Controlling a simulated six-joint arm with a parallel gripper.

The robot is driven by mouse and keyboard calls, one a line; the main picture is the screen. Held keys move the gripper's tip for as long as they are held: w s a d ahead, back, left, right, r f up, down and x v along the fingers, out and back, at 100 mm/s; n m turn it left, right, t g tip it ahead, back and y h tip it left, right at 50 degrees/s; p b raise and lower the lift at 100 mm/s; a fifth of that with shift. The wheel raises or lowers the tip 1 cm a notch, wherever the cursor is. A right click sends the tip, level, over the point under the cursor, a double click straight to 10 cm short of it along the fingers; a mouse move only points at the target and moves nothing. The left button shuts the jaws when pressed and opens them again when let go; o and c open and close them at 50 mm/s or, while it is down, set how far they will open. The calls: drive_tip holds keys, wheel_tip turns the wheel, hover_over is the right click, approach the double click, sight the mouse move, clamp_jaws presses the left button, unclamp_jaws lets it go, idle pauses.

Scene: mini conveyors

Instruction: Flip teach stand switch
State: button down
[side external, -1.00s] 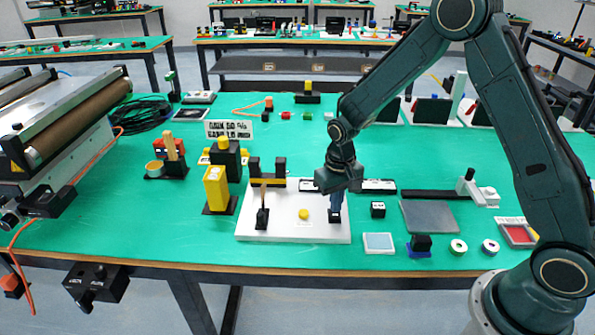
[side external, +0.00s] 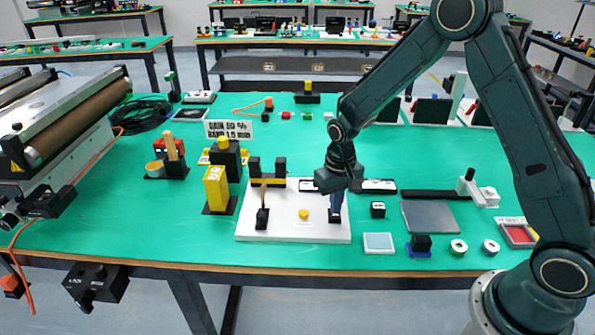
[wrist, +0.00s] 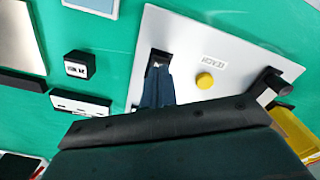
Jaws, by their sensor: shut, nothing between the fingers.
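The teach stand is a white plate (side external: 275,231) on the green bench, also in the wrist view (wrist: 225,40) with a "TEACH" label. Its switch sits in a small black base (side external: 335,217) at the plate's right end; in the wrist view that base (wrist: 160,54) shows a small light part just past my fingertips. My gripper (side external: 336,210) is shut and empty, pointing down at the switch. Its blue fingers (wrist: 157,76) overlap the base and hide part of the switch, so its position and any contact cannot be told. A yellow button (side external: 304,214) is at the middle of the plate.
A black post with a tan lever (side external: 263,215) stands at the plate's left end. A yellow block (side external: 216,188) stands further left. A small black box (side external: 378,209) and a grey pad (side external: 430,216) lie to the right.

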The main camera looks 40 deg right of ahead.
sight(336, 216)
drive_tip(key=shift+f, duration=1)
idle(1.1)
drive_tip(key=shift+r, duration=3.5)
drive_tip(key=s+r+n+t, duration=0.1)
drive_tip(key=s+r, duration=0.4)
drive_tip(key=r, duration=0.3)
drive_tip(key=s+r+t, duration=0.2)
drive_tip(key=s+r, duration=0.3)
drive_tip(key=r, duration=0.3)
drive_tip(key=s+r+n+t, duration=0.1)
drive_tip(key=s+r, duration=0.1)
drive_tip(key=s, duration=0.5)
drive_tip(key=s+r+n+t, duration=0.1)
drive_tip(key=s+r, duration=0.2)
drive_tip(key=s, duration=0.5)
drive_tip(key=shift+a+t, duration=0.3)
